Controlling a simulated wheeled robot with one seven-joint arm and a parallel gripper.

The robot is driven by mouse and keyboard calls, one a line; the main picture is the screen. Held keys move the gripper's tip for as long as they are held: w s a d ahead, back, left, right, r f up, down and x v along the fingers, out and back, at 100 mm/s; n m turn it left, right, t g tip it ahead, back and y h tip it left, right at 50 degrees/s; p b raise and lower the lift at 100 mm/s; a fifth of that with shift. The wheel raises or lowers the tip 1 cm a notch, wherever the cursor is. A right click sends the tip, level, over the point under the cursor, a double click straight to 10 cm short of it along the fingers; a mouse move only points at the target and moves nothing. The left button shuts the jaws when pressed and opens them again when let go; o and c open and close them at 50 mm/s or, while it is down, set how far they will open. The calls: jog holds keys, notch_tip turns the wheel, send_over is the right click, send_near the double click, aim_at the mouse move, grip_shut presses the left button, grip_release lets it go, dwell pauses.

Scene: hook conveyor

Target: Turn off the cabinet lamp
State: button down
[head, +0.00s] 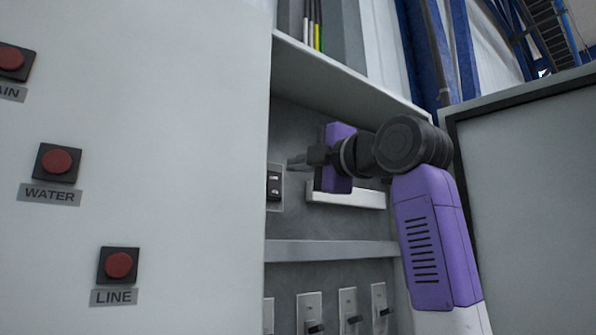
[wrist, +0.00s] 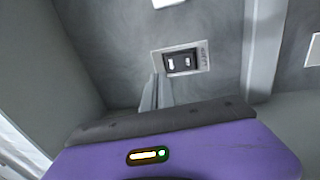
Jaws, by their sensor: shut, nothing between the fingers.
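The open cabinet (head: 335,78) holds a rocker switch (head: 274,187) on a light plate at its inner left. The switch also shows in the wrist view (wrist: 183,62), black with two pale marks. A white bar (head: 345,197), apparently the lamp, is on the back wall to the right of the switch; I cannot tell whether it is lit. A piece of a white fitting (wrist: 170,2) shows at the top of the wrist view. My gripper (head: 295,161) is inside the cabinet, shut and empty. Its fingertips (wrist: 155,90) are close to the switch; I see no clear contact.
A shelf ledge (head: 330,250) crosses below the switch. Several lever switches (head: 310,312) stand under it. The cabinet door (head: 520,190) is open at the right. A front panel at the left carries red buttons, including WATER (head: 57,161) and LINE (head: 119,265).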

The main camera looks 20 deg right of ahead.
jog(key=s+d+r+b, duration=0.1)
jog(key=s+d+b, duration=0.1)
jog(key=s, duration=0.6)
jog(key=shift+d+b, duration=0.2)
jog(key=shift+b, duration=0.4)
